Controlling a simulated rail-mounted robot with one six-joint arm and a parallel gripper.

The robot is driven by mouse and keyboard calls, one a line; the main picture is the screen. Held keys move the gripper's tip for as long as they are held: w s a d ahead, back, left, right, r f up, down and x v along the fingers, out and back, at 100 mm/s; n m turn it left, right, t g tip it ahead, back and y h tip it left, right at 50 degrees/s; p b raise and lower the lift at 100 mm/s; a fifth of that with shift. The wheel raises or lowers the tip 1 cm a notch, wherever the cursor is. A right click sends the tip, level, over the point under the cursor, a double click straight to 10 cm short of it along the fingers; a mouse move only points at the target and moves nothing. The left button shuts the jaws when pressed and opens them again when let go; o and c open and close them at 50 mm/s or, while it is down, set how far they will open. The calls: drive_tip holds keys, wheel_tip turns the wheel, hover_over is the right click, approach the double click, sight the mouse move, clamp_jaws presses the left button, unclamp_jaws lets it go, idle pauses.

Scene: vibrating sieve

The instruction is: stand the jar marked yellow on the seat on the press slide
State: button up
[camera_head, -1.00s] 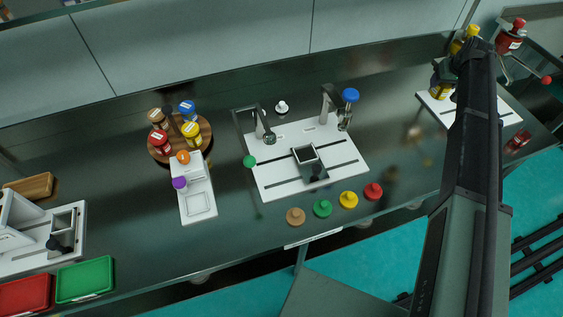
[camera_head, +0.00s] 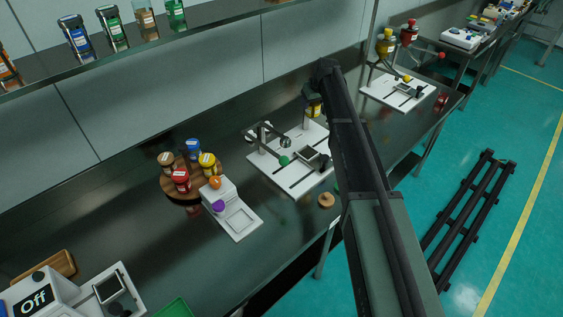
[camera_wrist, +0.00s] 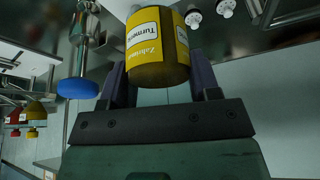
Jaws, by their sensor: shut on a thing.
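My gripper (camera_head: 312,95) is shut on a yellow jar (camera_head: 314,110), held in the air over the back of the middle white station. In the wrist view the yellow jar (camera_wrist: 157,48) shows a label reading "Turmeric" between the two dark fingers of my gripper (camera_wrist: 160,82). The middle station's white board (camera_head: 270,174) carries a lever with a green ball (camera_head: 284,160) and a grey square-framed slide part (camera_head: 307,153). I cannot tell for sure which part is the seat.
A round wooden tray (camera_head: 172,188) holds several jars, one with a yellow lid (camera_head: 207,160). A white device (camera_head: 240,220) stands beside it. A tan knobbed lid (camera_head: 326,200) lies in front of the board. A blue-capped fixture (camera_wrist: 77,88) is close to my gripper. Another station (camera_head: 372,92) stands farther right.

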drive_tip(key=shift+a, duration=0.4)
drive_tip(key=b, duration=2.1)
hover_over(307, 153)
wheel_tip(307, 153, down, 21)
drive_tip(key=shift+w+r, duration=0.15)
drive_tip(key=shift+r+p, duration=0.35)
drive_tip(key=shift+p, duration=0.15)
drive_tip(key=shift+f, duration=0.25)
drive_tip(key=o, duration=1)
drive_tip(key=shift+r, duration=0.15)
